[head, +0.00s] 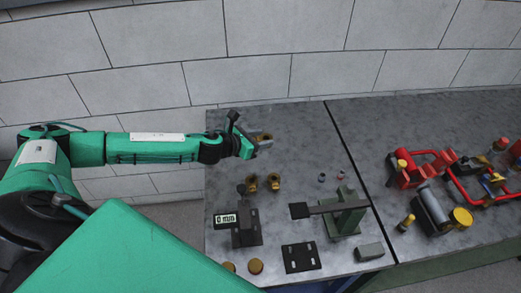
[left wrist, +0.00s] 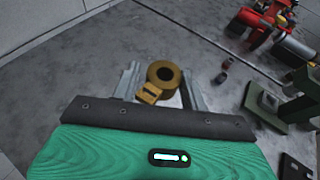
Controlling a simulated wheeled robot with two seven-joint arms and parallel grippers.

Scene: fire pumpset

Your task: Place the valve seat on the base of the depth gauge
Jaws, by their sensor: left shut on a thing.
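The valve seat, a brass ring-shaped piece with a small block on its side, shows between the fingers of my left gripper (left wrist: 160,88) in the left wrist view (left wrist: 175,73). In the head view my left gripper (head: 261,144) is shut on it, over the far left part of the table, and its brass top (head: 265,137) shows. The dark depth gauge (head: 225,218) reads 0 mm and stands nearer, below the gripper in the picture. Its black base (head: 249,237) looks bare. My right gripper is out of view.
Two brass pieces (head: 273,182) stand between the gripper and the gauge. A green stand (head: 346,215) with a dark arm, a black plate (head: 301,257) and a grey block (head: 370,251) are to the right. Red pump parts (head: 415,167) fill the right table.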

